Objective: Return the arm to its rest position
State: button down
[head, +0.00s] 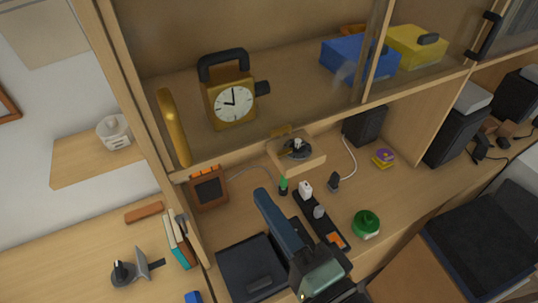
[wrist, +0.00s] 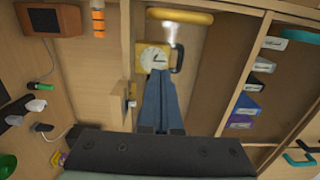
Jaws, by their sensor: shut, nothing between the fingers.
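My gripper (head: 266,200) rises from the bottom centre of the head view, over the desk below the cabinet. Its long blue-grey fingers lie together, shut and empty. In the wrist view the closed fingers (wrist: 157,78) point up the picture toward the clock. The fingertips overlap the lower part of the clock's picture; I cannot tell the distance from this. My arm hides part of the desk at the bottom of the head view.
A gold clock (head: 233,101), a blue box (head: 355,58) and a yellow box (head: 416,47) stand on the shelf. A power strip (head: 323,222), a green round container (head: 366,224) and a small wooden box (head: 297,160) are on the desk. Dark speakers (head: 459,128) stand right.

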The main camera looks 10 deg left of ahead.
jog(key=w+d+r+n+t+h+b, duration=0.2)
jog(key=w+r+n+t+h, duration=0.5)
jog(key=r, duration=0.7)
jog(key=s+d+r+n+t+h, duration=0.1)
jog(key=s+r+t+h, duration=0.1)
jog(key=r, duration=0.8)
jog(key=s+r+n+t+h, duration=0.2)
jog(key=s+r+t, duration=0.1)
jog(key=r, duration=0.7)
jog(key=shift+s+d+t+b, duration=0.15)
jog(key=shift+d+t+b, duration=0.25)
jog(key=shift+t, duration=0.3)
